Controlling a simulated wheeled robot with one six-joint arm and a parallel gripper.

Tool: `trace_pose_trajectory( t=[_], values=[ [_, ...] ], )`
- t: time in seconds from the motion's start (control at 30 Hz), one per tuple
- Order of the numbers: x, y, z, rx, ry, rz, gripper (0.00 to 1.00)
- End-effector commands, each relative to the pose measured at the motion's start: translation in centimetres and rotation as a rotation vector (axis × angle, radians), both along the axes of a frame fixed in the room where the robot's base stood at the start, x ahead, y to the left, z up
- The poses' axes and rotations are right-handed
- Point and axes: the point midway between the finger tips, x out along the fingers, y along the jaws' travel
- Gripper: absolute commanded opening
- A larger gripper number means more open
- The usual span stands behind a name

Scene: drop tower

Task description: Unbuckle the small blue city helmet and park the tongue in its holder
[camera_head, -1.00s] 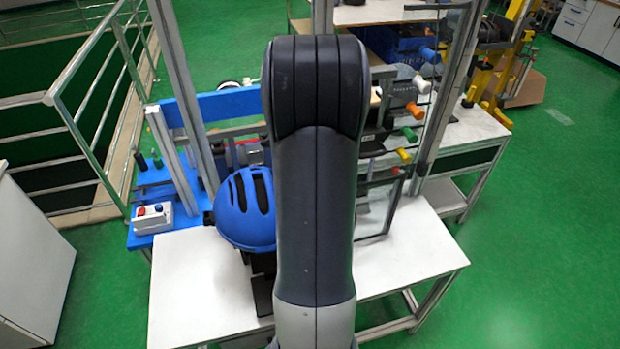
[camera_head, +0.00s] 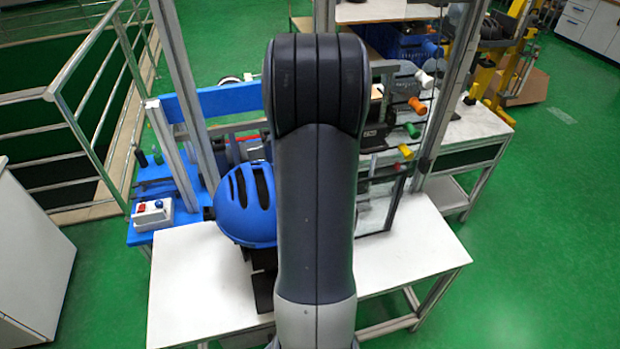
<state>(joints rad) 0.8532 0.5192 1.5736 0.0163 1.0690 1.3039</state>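The blue helmet (camera_head: 246,205) sits on a dark stand on the white table, left of my arm. Its top with dark vents faces the camera, and my arm covers its right side. The buckle, the strap and the tongue are not visible. No tongue holder can be made out. My gripper is hidden behind my own arm, so its place relative to the helmet cannot be seen.
The white table (camera_head: 195,290) is bare at the front left and right. A small box with red and blue buttons (camera_head: 153,214) stands at the left on a blue surface. A clear panel with coloured knobs (camera_head: 412,131) rises behind right. Metal posts frame the table.

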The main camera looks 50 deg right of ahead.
Motion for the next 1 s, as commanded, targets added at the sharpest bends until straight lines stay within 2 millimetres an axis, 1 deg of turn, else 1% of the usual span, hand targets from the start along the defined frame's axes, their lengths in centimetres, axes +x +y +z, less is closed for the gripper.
trace_pose_trajectory(
  t=[0.37, 1.0],
  values=[
    [-0.01, 0.01, -0.01, 0.0, 0.0, 0.0, 0.12],
    [0.06, 0.09, -0.7, 0.0, 0.0, 0.0, 0.12]
  ],
)
